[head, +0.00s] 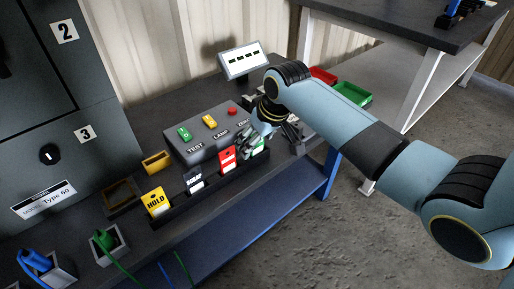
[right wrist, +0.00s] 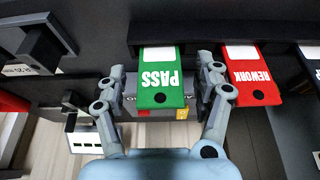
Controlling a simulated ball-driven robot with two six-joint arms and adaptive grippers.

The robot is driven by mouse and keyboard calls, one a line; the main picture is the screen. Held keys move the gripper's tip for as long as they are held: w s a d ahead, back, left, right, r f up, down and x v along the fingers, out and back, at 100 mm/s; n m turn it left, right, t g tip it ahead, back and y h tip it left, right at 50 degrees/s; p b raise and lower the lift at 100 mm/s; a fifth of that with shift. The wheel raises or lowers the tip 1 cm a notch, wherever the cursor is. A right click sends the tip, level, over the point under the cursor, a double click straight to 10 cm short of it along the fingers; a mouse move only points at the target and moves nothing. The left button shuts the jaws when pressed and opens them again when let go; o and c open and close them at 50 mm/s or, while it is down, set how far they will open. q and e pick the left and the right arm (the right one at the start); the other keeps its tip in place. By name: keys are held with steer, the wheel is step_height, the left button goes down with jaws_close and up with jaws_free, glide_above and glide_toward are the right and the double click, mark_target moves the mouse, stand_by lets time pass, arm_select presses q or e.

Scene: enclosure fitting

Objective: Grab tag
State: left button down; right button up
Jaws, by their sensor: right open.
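A green PASS tag (right wrist: 160,92) stands in the dark tag rack (head: 178,215). My right gripper (right wrist: 163,68) is open, with one finger on each side of the tag and a visible gap on the left side. The right finger is in the narrow space between the green tag and the red REWORK tag (right wrist: 254,72). In the head view my right gripper (head: 258,137) partly hides the green tag (head: 260,149). The red tag (head: 227,160), a dark-and-white tag (head: 195,183) and a yellow HOLD tag (head: 156,202) stand to its left. My left gripper is out of view.
A grey box (head: 190,150) with coloured switches stands behind the rack. A small display (head: 243,61) is beyond it. Bins with blue (head: 48,272) and green (head: 112,248) items sit at the front left. A dark cabinet (head: 50,150) stands at left.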

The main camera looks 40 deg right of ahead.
steer(key=c, duration=1)
steer(key=shift+c, duration=0.2)
steer(key=shift+r, duration=0.15)
